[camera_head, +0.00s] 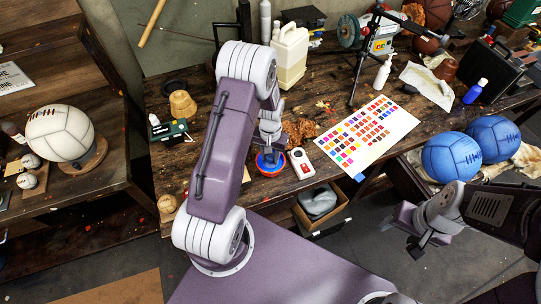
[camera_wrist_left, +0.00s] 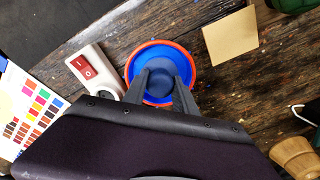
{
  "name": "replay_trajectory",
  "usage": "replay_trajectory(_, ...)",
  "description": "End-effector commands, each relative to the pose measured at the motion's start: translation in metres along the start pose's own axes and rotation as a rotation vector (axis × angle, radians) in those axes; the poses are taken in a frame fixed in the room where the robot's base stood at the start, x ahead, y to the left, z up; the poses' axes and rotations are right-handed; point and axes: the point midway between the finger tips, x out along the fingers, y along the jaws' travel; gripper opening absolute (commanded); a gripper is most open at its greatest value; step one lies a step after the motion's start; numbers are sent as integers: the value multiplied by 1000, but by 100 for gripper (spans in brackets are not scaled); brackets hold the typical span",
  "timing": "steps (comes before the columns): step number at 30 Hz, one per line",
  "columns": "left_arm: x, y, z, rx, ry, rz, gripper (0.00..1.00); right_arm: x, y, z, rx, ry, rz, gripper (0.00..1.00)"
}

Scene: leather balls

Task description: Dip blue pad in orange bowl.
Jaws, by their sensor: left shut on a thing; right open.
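The orange bowl (camera_head: 270,173) stands on the wooden bench below my left arm, with a blue inside. It also shows in the left wrist view (camera_wrist_left: 191,62). My left gripper (camera_head: 268,156) points down into the bowl. In the left wrist view its fingers (camera_wrist_left: 162,84) are shut on the round blue pad (camera_wrist_left: 158,70), which appears within the bowl's rim. Blue on blue makes the pad's lower edge hard to tell, so I cannot tell how deep it sits. My right gripper (camera_head: 418,238) is open and empty, low at the right, away from the bench.
A white switch box with a red button (camera_head: 301,163) stands right beside the bowl. A colour chart (camera_head: 367,133) lies further right. A tan square (camera_wrist_left: 231,33) lies near the bowl. A white jug (camera_head: 290,57) stands behind. Blue balls (camera_head: 450,157) sit at the right.

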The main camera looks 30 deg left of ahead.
Motion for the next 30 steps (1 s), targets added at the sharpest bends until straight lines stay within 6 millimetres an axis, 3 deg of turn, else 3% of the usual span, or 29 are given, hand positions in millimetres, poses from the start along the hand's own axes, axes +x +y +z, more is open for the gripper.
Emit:
replay_trajectory(14,-3,0,0,0,0,0,1,-3,0,0,0,0,0,60)
replay_trajectory(30,-56,0,0,0,0,0,1,-48,-1,-5,0,0,0,60)
